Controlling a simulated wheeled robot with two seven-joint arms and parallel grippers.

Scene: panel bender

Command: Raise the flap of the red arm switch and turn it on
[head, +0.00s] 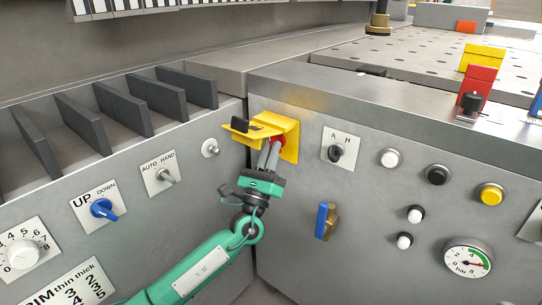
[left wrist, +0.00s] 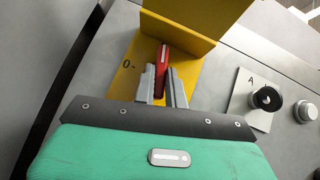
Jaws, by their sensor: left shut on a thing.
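The red arm switch (left wrist: 162,60) is a red lever on a yellow plate marked "0" in the left wrist view. It also shows as a bit of red in the head view (head: 278,142). Its yellow flap (head: 238,130) sticks out from the yellow housing (head: 289,137) above the switch, raised and leaving the lever uncovered. My left gripper (head: 271,152) reaches up under the flap. Its grey fingers (left wrist: 163,84) are shut on the red lever, one on each side. The lever's on or off position cannot be told. My right gripper is not in view.
A selector knob marked A and H (head: 337,153) is right of the switch. A blue-handled valve (head: 322,219) sits below it. Several push buttons and a pressure gauge (head: 467,262) lie further right. The left panel carries a blue knob (head: 103,209) and other selectors.

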